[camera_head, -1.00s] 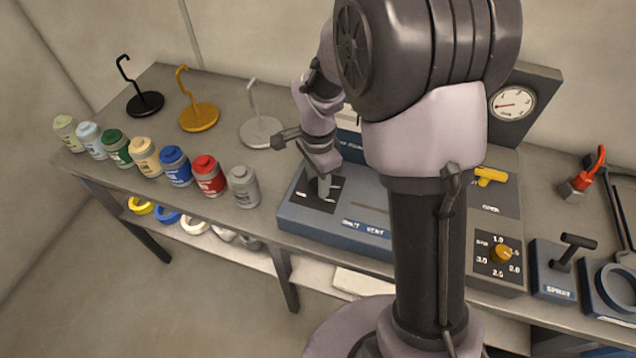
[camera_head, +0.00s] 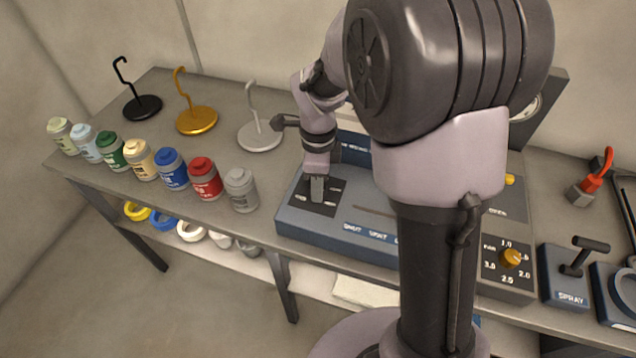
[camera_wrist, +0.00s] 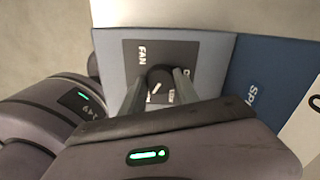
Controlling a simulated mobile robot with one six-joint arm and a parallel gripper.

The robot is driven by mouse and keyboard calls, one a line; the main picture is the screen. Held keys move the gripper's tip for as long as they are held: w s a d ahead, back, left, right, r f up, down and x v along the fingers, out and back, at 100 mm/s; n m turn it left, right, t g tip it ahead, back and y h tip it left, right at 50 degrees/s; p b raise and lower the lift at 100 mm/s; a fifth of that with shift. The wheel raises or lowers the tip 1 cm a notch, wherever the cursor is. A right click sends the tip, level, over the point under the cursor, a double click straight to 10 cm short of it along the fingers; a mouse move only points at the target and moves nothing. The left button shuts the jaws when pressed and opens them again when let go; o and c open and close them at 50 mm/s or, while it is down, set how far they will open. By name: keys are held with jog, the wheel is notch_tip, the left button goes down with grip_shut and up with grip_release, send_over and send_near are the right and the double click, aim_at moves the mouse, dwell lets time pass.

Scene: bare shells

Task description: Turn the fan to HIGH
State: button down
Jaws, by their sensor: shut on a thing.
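The fan knob (camera_wrist: 160,76) is black and round with a white pointer line, in the wrist view. It sits on a dark panel (camera_wrist: 138,54) marked FAN; a small LOW-like label shows beside the knob and other lettering is partly hidden. My gripper (camera_wrist: 157,82) has one finger on each side of the knob and is shut on it. In the head view my gripper (camera_head: 317,194) points down onto the dark panel (camera_head: 334,187) at the left end of the blue-grey console (camera_head: 300,222). The knob is hidden there by my gripper.
Several paint jars, including a grey one (camera_head: 241,190), stand left of the console. A white hook stand (camera_head: 259,136) is behind them. A yellow dial (camera_head: 510,257) and a SPRAY box (camera_head: 563,285) lie right of my arm, which hides the console's middle.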

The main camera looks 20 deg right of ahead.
dwell(0.4)
jog(key=c, duration=0.9)
grip_release()
notch_tip(320, 180, up, 18)
jog(key=p, duration=0.6)
jog(key=shift+f, duration=0.25)
